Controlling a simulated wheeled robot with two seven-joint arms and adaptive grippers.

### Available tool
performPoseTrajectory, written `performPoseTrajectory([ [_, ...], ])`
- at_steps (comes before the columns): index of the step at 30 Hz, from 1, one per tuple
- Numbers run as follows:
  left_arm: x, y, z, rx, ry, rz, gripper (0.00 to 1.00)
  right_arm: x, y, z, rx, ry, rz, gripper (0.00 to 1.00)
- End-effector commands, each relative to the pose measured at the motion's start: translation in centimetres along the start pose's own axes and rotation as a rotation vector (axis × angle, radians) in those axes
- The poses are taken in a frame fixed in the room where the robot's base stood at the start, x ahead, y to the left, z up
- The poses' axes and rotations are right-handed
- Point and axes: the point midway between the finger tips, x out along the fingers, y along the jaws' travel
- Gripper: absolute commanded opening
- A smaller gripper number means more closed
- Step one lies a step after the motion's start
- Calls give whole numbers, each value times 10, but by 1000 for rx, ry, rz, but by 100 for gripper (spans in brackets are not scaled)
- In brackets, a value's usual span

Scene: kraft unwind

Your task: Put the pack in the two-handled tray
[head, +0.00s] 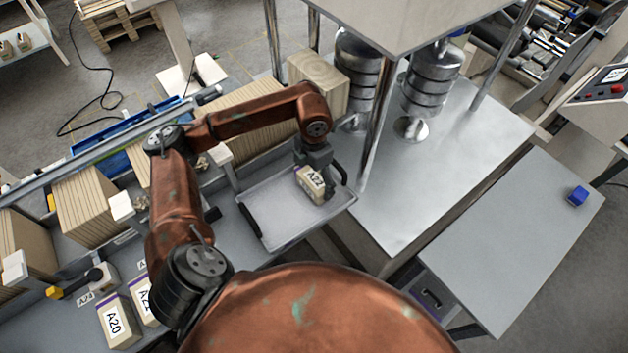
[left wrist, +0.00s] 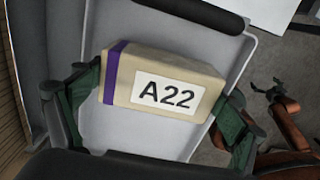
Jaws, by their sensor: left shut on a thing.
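The pack (head: 311,184) is a beige block with a purple band and a white label reading A22. It also shows large in the left wrist view (left wrist: 163,84). My left gripper (head: 318,180) is shut on it, one finger at each end, in the left wrist view (left wrist: 165,105). The two-handled tray (head: 276,222) is pale grey with dark handles, and lies below the pack. The pack is over the tray's right part in the head view. Whether it touches the tray floor I cannot tell.
Packs labelled A20 (head: 115,321) and one partly hidden (head: 143,300) stand at the lower left. A metal press frame (head: 372,110) stands right of the tray. A grey side table (head: 515,240) holds a small blue block (head: 578,196). Wooden board stacks (head: 88,205) line the left.

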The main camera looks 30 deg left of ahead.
Motion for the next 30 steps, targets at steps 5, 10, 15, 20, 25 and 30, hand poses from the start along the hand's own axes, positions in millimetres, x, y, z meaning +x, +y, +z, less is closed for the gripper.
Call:
performPoseTrajectory([
  [5, 14, 0, 0, 0, -1, -1, 59, -12, -5, 9, 5, -12, -5, 100],
  [10, 17, 0, 0, 0, -2, 0, 59, -11, -5, 10, 5, -14, -5, 100],
  [15, 20, 0, 0, 0, -2, 0, 59, -7, -4, 5, 3, -8, -4, 100],
  [20, 20, 0, -1, 0, -1, 0, 98, -7, -2, 2, 2, -4, -2, 100],
  [25, 19, 0, -1, 0, -1, 0, 100, -7, 0, 2, 1, -4, 0, 100],
  [30, 18, 0, -1, 0, -1, 0, 100, -8, 2, 3, 0, -4, 2, 100],
])
